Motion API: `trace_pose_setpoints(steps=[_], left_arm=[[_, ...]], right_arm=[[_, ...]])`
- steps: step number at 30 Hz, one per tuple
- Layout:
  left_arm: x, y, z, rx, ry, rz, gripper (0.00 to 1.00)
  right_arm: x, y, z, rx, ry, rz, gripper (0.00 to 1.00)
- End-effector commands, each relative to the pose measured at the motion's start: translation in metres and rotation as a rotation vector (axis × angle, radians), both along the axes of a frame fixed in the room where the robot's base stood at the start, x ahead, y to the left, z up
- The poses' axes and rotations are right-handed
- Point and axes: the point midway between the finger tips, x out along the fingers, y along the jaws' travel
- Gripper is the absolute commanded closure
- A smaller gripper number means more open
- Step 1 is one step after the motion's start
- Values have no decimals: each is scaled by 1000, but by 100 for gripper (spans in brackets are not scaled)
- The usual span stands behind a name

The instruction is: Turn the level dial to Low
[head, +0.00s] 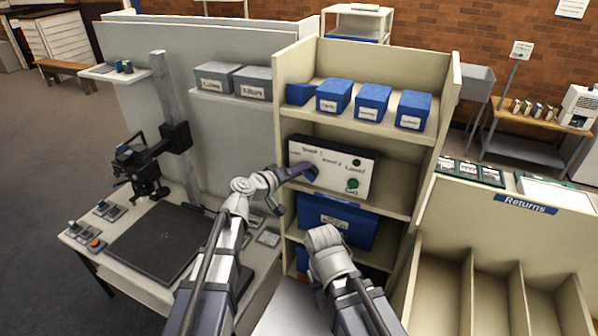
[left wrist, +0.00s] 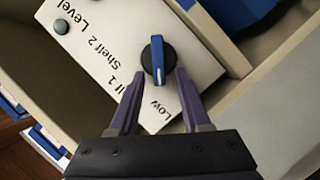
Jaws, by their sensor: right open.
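The control panel (head: 332,169) is a white plate on the middle shelf of the beige rack. Its level dial (left wrist: 158,60) is a round black knob with a blue grip bar. In the left wrist view the word Low (left wrist: 153,113) is printed below the dial, with Shelf 1, Shelf 2 and Level further left. My left gripper (left wrist: 160,78) is open, its fingertips at either side of the dial's lower part with gaps showing. In the head view my left gripper (head: 305,171) covers the dial. My right gripper (head: 318,279) is low before the rack, its fingers mostly hidden.
Blue boxes (head: 373,101) stand on the shelf above, and a large blue box (head: 338,219) is on the shelf below the panel. A green button (head: 352,184) is at the panel's lower right. A Returns bin (head: 500,225) stands at right, a copy stand (head: 165,140) at left.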

Motion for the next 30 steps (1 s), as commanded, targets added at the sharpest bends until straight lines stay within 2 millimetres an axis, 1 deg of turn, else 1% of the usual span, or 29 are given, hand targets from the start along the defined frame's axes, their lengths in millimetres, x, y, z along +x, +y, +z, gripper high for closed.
trace_pose_setpoints(steps=[5, 8, 11, 18, 21, 25, 30], left_arm=[[0, 1, 0, 0, -1, 1, 52], [-4, 3, 2, 0, -1, 2, 52], [-14, 11, 6, -1, 0, 2, 52], [-43, 36, 15, -1, -1, 3, 52], [-51, 43, 18, -1, 0, 2, 52], [-57, 48, 19, 0, 0, 1, 52], [-58, 49, 19, 0, 0, 0, 52]], right_arm=[[0, 0, 0, 0, 0, 0, 55], [0, 0, 2, 0, 0, 0, 55], [0, 0, 6, 0, 0, 0, 55], [0, 0, 15, 0, 0, 1, 55], [0, 0, 18, 0, 0, 1, 55], [0, 0, 19, 0, 0, 1, 55], [0, 0, 19, 0, 0, 1, 55]])
